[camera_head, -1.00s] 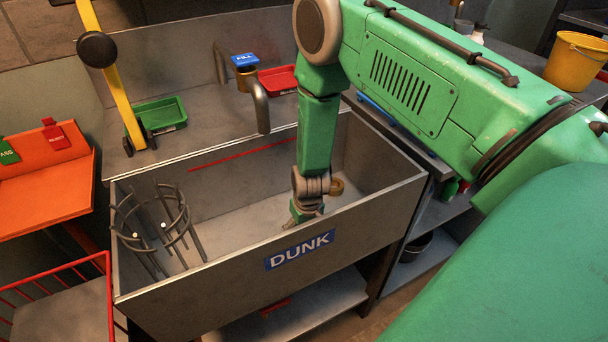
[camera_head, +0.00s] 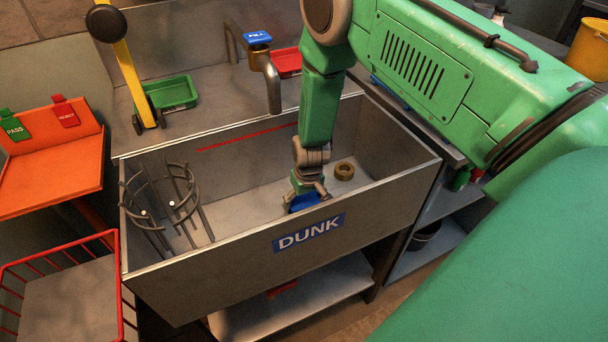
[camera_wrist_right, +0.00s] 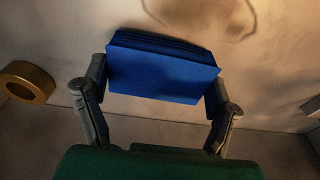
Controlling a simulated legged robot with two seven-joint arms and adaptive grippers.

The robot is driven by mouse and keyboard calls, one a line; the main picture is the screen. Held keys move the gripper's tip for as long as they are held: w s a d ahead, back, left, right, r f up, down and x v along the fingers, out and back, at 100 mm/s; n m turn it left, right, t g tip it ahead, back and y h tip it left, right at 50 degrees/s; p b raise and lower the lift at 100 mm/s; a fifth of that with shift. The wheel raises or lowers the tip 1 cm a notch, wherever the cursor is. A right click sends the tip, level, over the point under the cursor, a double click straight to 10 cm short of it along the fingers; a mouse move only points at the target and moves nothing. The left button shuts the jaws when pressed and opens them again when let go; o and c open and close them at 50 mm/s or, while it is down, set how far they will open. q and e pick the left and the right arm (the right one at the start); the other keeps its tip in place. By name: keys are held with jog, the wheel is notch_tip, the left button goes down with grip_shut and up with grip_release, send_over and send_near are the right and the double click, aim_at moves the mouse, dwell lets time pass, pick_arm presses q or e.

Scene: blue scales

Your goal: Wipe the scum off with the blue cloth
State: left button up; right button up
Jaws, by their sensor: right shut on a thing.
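The blue cloth (camera_wrist_right: 160,75) is a folded blue block between the fingers of my right gripper (camera_wrist_right: 155,95) in the right wrist view. My right gripper (camera_head: 308,195) is shut on it, down inside the grey metal sink marked DUNK (camera_head: 400,205). In the head view a bit of the blue cloth (camera_head: 304,203) shows under the gripper, partly behind the front wall. A brownish ring-shaped stain (camera_wrist_right: 215,18) lies on the pale surface past the cloth in the wrist view; it may be the scum. My left gripper is not in view.
A brass ring (camera_head: 344,170) lies in the sink right of my gripper. A curved wire rack (camera_head: 185,205) stands at its left end. A grey spout (camera_head: 272,85) hangs over the back edge. The sink's middle left floor is clear.

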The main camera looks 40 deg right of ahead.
notch_tip(320, 180, up, 4)
jog(key=p, duration=0.2)
jog(key=shift+a+p, duration=0.1)
jog(key=shift+p, duration=0.3)
jog(key=shift+r+p, duration=0.6)
jog(key=shift+r, duration=0.2)
jog(key=shift+r+p, duration=1.3)
jog(key=shift+r, duration=0.25)
jog(key=shift+f, duration=0.1)
